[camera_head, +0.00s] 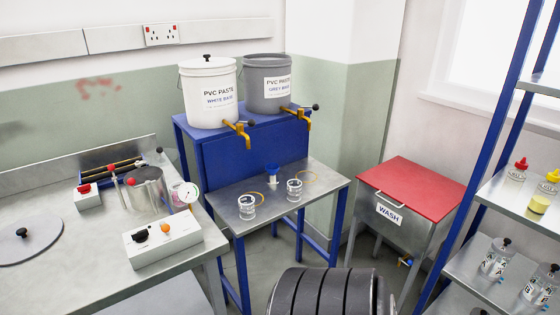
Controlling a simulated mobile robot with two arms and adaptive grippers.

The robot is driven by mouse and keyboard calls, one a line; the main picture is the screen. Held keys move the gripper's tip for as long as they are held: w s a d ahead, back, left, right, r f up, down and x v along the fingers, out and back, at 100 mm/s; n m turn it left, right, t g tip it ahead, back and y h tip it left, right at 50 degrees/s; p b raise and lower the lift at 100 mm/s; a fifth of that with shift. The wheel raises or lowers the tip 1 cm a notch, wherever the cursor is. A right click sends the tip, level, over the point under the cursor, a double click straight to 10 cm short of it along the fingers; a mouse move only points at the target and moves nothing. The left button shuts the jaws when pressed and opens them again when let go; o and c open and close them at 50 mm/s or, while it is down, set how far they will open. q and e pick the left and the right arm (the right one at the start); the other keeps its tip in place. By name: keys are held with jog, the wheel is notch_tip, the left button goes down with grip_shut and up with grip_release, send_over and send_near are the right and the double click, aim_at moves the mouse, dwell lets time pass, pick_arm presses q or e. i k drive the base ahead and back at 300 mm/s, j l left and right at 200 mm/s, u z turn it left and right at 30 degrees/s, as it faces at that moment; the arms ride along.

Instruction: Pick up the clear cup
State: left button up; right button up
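Two clear cups stand upright on the low metal shelf (275,212) in front of the blue stand. One clear cup (247,207) is at the left near the front edge, inside or beside a yellow ring mark. The other clear cup (294,190) is farther right, near a second yellow ring mark. I cannot tell which of the two the task means. Neither of my grippers shows in the head view.
A white bucket (208,95) and a grey bucket (267,85) with brass taps stand above the cups. A small blue-topped item (272,172) sits behind them. A red-lidded wash bin (415,190) is right; a metal bench (60,275) is left.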

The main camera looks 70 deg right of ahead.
aim_at(247, 206)
jog(key=z, duration=2.1)
